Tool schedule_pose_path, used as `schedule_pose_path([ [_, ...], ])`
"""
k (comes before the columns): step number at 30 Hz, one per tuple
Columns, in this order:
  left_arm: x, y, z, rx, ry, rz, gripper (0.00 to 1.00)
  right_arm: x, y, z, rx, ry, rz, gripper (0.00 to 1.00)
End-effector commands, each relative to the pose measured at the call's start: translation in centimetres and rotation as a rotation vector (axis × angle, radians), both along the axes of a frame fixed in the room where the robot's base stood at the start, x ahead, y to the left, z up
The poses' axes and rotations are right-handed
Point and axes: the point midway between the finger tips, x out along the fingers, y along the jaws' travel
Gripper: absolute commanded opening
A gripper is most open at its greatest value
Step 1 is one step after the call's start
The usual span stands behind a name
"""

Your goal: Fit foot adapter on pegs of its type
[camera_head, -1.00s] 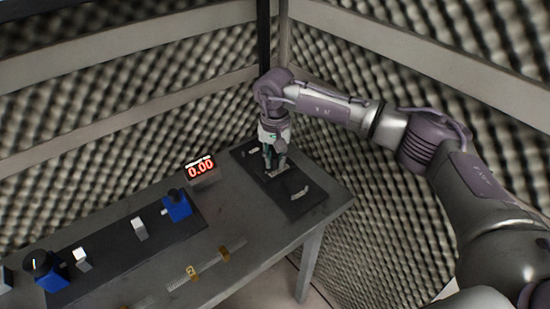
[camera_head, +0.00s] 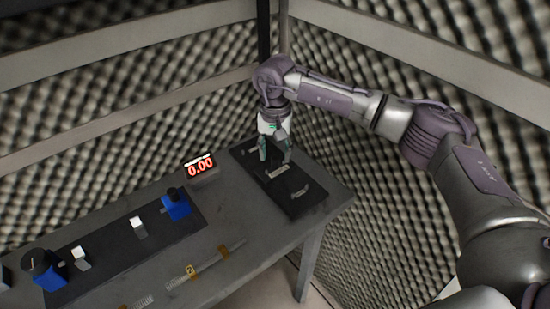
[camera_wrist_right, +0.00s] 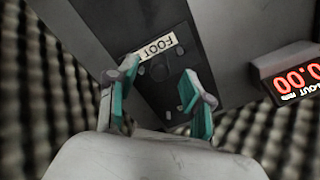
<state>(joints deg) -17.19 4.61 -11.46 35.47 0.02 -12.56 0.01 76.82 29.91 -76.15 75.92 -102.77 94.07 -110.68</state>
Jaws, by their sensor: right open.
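A dark board (camera_head: 305,203) lies on the far right end of the table and carries several pale labels. In the right wrist view the board (camera_wrist_right: 118,22) shows a label reading FOOT (camera_wrist_right: 158,47). Small dark shapes show beside that label, between the fingers; I cannot tell whether they are pegs or the foot adapter. My right gripper (camera_head: 275,161) points down over the board. Its teal fingers (camera_wrist_right: 158,85) are apart, with nothing seen held between them. I cannot make out the foot adapter for certain. My left gripper is not in view.
A red 0.00 display (camera_head: 200,167) stands left of the board. A dark fixture with blue blocks (camera_head: 177,205) runs along the table's left. A ruler-like strip with yellow marks (camera_head: 190,270) lies near the front edge. Foam walls close in behind.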

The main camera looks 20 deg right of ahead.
Motion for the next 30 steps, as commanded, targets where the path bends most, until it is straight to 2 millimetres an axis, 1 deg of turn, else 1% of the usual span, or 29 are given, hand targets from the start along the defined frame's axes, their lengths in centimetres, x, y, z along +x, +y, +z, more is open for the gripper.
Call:
schedule_pose_path([
  [1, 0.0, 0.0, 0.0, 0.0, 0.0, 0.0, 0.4, 0.1, 0.0, 1.3, 0.001, -0.006, 0.0, 0.51],
  [6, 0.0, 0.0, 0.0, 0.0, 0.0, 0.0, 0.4, 0.1, 0.0, 5.0, 0.0, -0.004, 0.0, 0.51],
  [9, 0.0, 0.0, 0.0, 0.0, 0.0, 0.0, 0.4, 0.1, 0.0, 6.8, -0.001, -0.004, 0.0, 0.51],
  [12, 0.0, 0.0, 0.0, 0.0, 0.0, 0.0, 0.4, 0.1, 0.0, 8.1, 0.0, -0.002, -0.001, 0.51],
  [15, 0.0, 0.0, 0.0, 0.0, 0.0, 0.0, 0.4, 0.1, 0.0, 8.9, 0.0, -0.002, -0.001, 0.51],
  [18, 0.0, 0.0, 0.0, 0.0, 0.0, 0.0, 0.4, 0.0, 0.0, 9.2, 0.0, -0.001, 0.0, 0.51],
  [30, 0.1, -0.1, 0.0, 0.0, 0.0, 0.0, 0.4, 0.0, 0.0, 9.2, 0.0, -0.001, 0.0, 0.51],
])
